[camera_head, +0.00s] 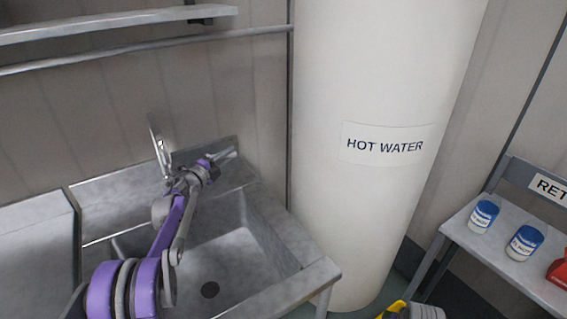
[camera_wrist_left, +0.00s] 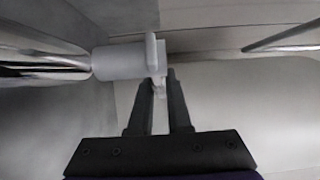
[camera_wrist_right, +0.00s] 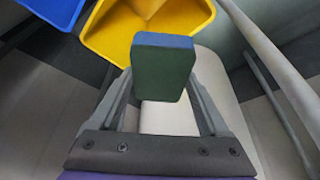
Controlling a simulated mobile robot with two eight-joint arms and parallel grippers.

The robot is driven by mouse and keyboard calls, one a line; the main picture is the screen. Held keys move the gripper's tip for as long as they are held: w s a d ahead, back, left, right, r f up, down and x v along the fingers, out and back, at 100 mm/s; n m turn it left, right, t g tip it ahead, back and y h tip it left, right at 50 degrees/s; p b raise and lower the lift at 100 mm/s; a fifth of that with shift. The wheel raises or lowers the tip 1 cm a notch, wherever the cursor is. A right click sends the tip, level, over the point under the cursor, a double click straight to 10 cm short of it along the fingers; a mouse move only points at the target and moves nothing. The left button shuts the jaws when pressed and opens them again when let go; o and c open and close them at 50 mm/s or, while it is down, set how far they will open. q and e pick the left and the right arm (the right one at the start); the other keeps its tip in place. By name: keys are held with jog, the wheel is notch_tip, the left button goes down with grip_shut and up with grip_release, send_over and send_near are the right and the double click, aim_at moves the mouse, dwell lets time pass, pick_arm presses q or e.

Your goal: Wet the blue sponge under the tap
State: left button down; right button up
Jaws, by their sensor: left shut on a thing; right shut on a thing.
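The tap (camera_head: 160,155) stands at the back of the metal sink (camera_head: 255,240), partly hidden by my left arm. In the left wrist view, its chrome pipe (camera_wrist_left: 40,62) runs into a pale cylinder with a small upright lever (camera_wrist_left: 151,52). My left gripper (camera_wrist_left: 160,82) is shut on the lever's lower part. In the right wrist view, my right gripper (camera_wrist_right: 164,92) is shut on a block-shaped sponge (camera_wrist_right: 160,70), with a dark green face and a blue upper edge. The sponge and right gripper cannot be made out in the head view. No water stream is visible.
A white hot water tank (camera_head: 385,90) stands right of the sink. A shelf (camera_head: 500,262) at the far right holds two blue-labelled jars (camera_head: 483,216) and a red item. A yellow container (camera_wrist_right: 115,35) and a blue one (camera_wrist_right: 55,8) are near my right gripper.

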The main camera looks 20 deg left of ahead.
pick_arm(q)
jog(key=c, duration=0.9)
grip_release()
jog(key=shift+o, duration=0.2)
jog(key=v, duration=1.2)
jog(key=shift+r, duration=0.1)
